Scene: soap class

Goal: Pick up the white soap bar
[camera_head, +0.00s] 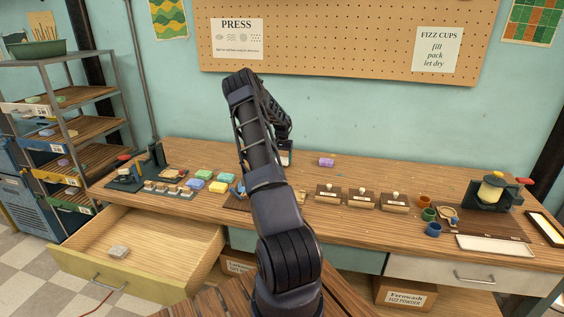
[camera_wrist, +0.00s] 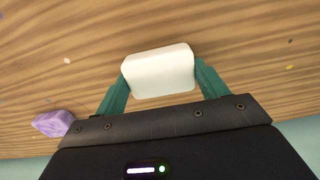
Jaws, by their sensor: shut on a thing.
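The white soap bar (camera_wrist: 159,71) is a pale block with rounded edges, seen in the wrist view between the two teal fingers of my gripper (camera_wrist: 160,82). The fingers touch it on both sides, so my gripper is shut on it. Wood grain of the bench (camera_wrist: 50,60) shows behind the bar; I cannot tell whether the bar touches the wood. In the head view my arm hides most of my gripper, and a small white part (camera_head: 286,158) shows near the arm's end, above the back of the bench.
A purple soap (camera_head: 326,161) lies close to the right of my gripper. Coloured soaps (camera_head: 204,174) sit left of my arm, and stamps on wooden blocks (camera_head: 361,200) to its right. An open drawer (camera_head: 140,255) juts out at front left. A press (camera_head: 492,190) stands at right.

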